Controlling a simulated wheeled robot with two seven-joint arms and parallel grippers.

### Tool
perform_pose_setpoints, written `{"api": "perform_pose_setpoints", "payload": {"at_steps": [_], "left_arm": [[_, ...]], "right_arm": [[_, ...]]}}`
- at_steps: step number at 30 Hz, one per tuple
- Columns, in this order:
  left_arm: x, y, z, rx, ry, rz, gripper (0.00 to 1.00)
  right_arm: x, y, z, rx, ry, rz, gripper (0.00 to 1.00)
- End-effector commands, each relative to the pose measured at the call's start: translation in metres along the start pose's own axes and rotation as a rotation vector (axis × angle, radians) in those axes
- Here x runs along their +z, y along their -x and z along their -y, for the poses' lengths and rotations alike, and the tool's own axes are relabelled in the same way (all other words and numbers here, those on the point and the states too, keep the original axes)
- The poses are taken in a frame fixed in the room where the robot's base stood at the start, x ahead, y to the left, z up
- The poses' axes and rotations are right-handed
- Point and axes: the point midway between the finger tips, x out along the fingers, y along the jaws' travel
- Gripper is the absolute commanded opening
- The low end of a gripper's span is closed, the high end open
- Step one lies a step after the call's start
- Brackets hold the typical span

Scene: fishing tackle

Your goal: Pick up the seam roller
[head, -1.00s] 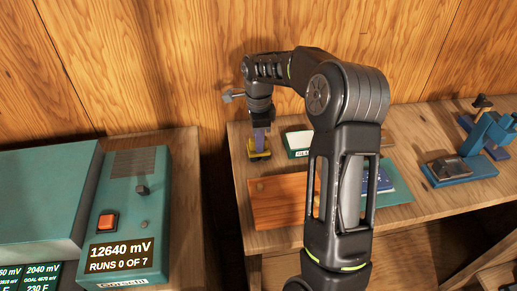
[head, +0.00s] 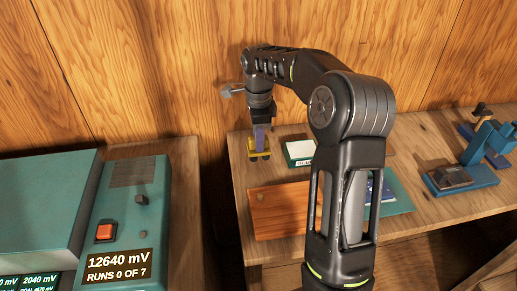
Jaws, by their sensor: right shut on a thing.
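The seam roller (head: 260,140) shows as a small tool with a purple upright part and a yellow lower part with dark ends. It is at the left end of the wooden bench, upright below my right gripper (head: 261,127). My right gripper points down and is shut on its upper part. The fingertips are small and partly hidden at this distance. I cannot tell for sure whether the roller's underside touches the bench. My left gripper is not in view.
An orange-brown board (head: 281,211) lies in front of the roller, and a white-topped green box (head: 299,151) stands to its right. A blue stand (head: 465,180) is farther right. A teal meter unit (head: 124,220) stands on the left, across a gap. My right forearm hides part of the bench.

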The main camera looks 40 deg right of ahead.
Motion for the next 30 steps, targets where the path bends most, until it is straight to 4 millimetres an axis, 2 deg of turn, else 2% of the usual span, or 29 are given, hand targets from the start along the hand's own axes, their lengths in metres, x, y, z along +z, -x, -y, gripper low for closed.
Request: {"api": "perform_pose_setpoints", "payload": {"at_steps": [3,9,13,28,29,30], "left_arm": [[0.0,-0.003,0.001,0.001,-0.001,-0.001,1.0],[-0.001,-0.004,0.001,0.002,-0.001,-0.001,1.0],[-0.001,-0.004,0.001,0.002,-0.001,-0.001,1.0],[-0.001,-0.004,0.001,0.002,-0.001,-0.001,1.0],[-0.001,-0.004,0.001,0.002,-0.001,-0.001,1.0],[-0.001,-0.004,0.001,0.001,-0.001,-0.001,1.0]], "right_arm": [[0.001,0.025,0.001,-0.005,0.0,0.002,0.0],[0.001,0.053,0.0,-0.002,0.0,0.001,0.0],[0.0,0.058,0.0,-0.001,0.0,0.001,0.0],[0.0,0.058,0.0,0.0,0.0,0.001,0.0],[0.0,0.058,0.0,0.0,0.0,0.001,0.23],[0.0,0.058,0.0,-0.001,0.0,0.001,0.19]]}}
